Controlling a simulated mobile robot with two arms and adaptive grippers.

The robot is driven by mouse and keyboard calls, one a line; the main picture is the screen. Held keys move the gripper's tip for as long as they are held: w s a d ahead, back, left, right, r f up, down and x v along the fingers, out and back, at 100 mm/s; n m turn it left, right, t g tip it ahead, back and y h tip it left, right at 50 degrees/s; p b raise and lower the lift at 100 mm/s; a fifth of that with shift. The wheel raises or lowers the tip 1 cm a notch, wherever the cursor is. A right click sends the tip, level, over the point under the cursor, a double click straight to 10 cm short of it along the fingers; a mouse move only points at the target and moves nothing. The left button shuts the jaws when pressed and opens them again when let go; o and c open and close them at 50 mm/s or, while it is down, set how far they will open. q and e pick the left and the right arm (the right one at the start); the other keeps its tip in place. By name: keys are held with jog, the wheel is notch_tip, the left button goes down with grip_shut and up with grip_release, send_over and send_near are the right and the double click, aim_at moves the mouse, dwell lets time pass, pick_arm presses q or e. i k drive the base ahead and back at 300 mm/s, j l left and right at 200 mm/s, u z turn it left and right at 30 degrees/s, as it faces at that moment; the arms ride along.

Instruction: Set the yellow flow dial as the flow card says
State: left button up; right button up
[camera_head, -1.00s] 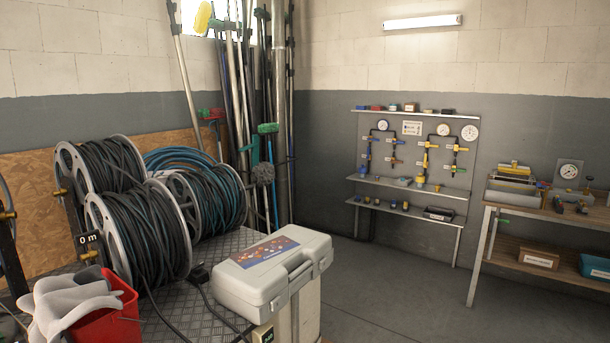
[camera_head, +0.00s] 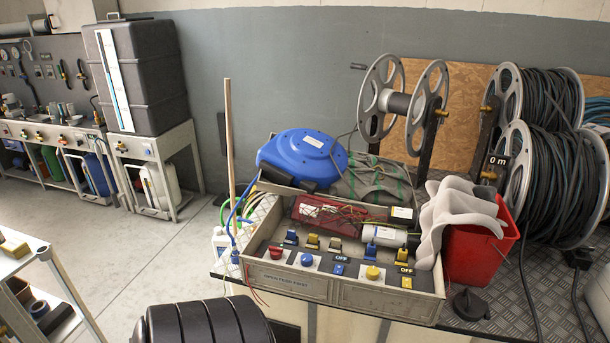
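A round yellow dial (camera_head: 373,272) sits on the sloping front of a grey control box (camera_head: 290,281) in the middle of the head view. I cannot read its setting at this size. A blue dial (camera_head: 306,260) and a red knob (camera_head: 276,252) are to its left on the same panel. Small OFF labels (camera_head: 405,270) show beside the dials. I cannot pick out a flow card with readable text. Neither of my grippers is in view.
A red bucket (camera_head: 476,253) with grey cloth (camera_head: 455,212) stands right of the box. A blue hose reel (camera_head: 302,157), an empty metal reel (camera_head: 400,104) and wound hose reels (camera_head: 545,175) stand behind. A black ribbed object (camera_head: 205,322) is in front. Open floor (camera_head: 125,255) lies left.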

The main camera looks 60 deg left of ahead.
aim_at(372, 273)
jog(key=u, duration=0.45)
jog(key=i+l+u, duration=0.1)
jog(key=u, duration=0.85)
jog(key=l+u, duration=0.15)
jog(key=u, duration=0.3)
jog(key=i+l+u, duration=0.1)
jog(key=u, duration=0.35)
